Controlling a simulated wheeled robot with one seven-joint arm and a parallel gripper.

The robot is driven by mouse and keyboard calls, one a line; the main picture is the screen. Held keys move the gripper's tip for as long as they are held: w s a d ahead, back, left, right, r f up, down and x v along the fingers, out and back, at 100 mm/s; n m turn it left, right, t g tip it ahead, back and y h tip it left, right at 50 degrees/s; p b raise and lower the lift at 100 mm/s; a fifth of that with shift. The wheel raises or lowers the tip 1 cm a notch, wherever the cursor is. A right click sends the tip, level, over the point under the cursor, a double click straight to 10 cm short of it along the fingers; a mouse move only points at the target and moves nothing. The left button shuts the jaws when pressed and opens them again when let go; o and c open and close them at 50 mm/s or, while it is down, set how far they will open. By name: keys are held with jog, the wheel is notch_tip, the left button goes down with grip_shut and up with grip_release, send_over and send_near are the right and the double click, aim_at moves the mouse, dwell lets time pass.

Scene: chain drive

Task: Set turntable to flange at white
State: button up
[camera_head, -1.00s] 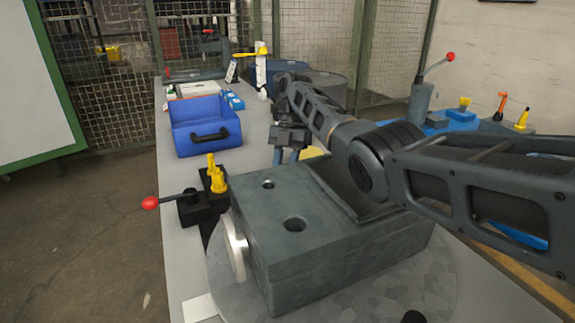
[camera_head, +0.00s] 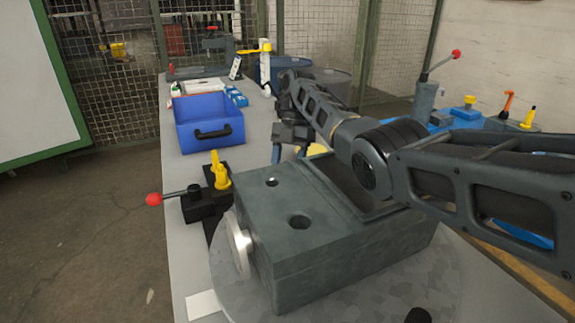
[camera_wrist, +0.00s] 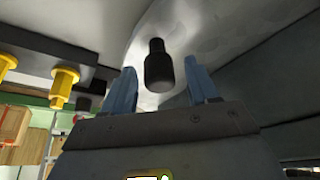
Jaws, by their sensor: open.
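The turntable (camera_head: 240,300) is a mottled grey disc on the bench, carrying a large dark grey block. A silver round flange (camera_head: 238,245) sits on the block's left side and faces left. A white patch (camera_head: 203,305) lies on the bench at the disc's front-left rim. A black knob (camera_head: 418,315) shows at the disc's near edge. My gripper (camera_head: 290,154) is beyond the block, pointing down, partly hidden by my arm. In the wrist view its blue fingers (camera_wrist: 158,88) are apart, with a black peg (camera_wrist: 158,65) in line between them; contact cannot be told.
A black clamp with red-knobbed lever (camera_head: 154,199) and yellow fittings (camera_head: 219,172) stands left of the block. A blue bin (camera_head: 208,125) is behind it. More levers and blue parts (camera_head: 465,115) stand at right. My arm crosses above the block.

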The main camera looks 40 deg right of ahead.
jog(key=v, duration=0.7)
jog(key=shift+d+r, duration=0.15)
jog(key=shift+r, duration=0.2)
jog(key=shift+w, duration=0.1)
